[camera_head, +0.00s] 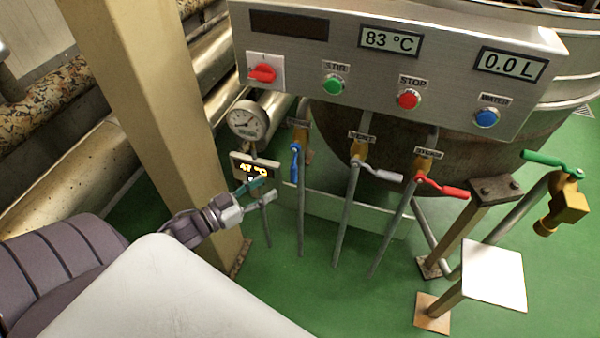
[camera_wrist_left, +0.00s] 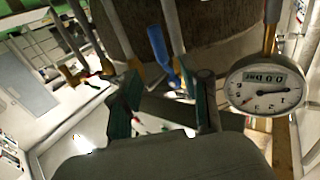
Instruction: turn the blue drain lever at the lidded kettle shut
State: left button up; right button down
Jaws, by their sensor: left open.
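The blue lever (camera_head: 295,160) hangs downward along its pipe, at a brass valve below the left part of the control panel. The label above it is too small to read. In the left wrist view the blue lever (camera_wrist_left: 158,46) shows beyond my fingers, between their lines. My left gripper (camera_head: 258,193) is open, to the left of and slightly below the lever in the head view, and apart from it. In the wrist view its green-padded fingers (camera_wrist_left: 165,110) are spread with nothing gripped. The kettle (camera_head: 545,122) stands behind the panel; its lid cannot be made out.
A grey lever (camera_head: 378,171) and a red lever (camera_head: 442,188) point right. A beige post (camera_head: 150,90) stands left. A green-handled valve (camera_head: 550,163) is far right.

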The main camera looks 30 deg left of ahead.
aim_at(291, 174)
pick_arm(q)
jog(key=b+x, duration=0.1)
jog(key=x, duration=0.9)
jog(key=shift+f, duration=0.1)
pick_arm(e)
jog(key=r, duration=0.5)
jog(key=shift+w, duration=0.4)
pick_arm(q)
grip_shut()
